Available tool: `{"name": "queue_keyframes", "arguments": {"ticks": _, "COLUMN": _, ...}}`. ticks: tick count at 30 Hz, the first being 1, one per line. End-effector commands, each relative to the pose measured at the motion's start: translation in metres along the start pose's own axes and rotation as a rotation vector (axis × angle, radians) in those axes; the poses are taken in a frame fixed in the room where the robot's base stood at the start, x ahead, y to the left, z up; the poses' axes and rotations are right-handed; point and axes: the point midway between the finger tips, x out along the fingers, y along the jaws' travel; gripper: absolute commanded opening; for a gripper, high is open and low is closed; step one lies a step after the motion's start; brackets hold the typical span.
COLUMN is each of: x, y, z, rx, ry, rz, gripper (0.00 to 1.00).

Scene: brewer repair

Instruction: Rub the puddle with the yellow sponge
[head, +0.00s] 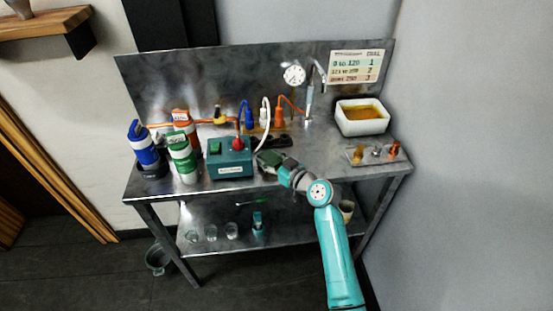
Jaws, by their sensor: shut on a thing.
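My gripper (268,159) is over the front middle of the metal bench, just right of the teal box. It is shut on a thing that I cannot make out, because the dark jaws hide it. I cannot pick out the yellow sponge with certainty. I cannot tell a puddle apart from the shiny reflections on the metal bench top (318,150).
A teal box (230,170) with a red plug stands left of my gripper. Several bottles (182,160) stand farther left. A white tub (362,127) with amber contents and a small parts tray (394,157) are at right. Cables run behind.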

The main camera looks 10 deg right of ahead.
Motion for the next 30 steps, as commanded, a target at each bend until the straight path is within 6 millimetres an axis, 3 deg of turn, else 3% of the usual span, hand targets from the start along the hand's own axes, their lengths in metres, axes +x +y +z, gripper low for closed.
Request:
{"name": "queue_keyframes", "arguments": {"ticks": 4, "x": 0.004, "y": -0.007, "z": 0.001, "rx": 0.001, "ry": -0.003, "rz": -0.003, "gripper": 0.31}}
{"name": "queue_keyframes", "arguments": {"ticks": 12, "x": 0.007, "y": -0.002, "z": -0.003, "rx": 0.001, "ry": -0.001, "rz": -0.001, "gripper": 0.31}}
{"name": "queue_keyframes", "arguments": {"ticks": 30, "x": -0.014, "y": 0.030, "z": 0.001, "rx": 0.000, "ry": 0.000, "rz": 0.000, "gripper": 0.31}}
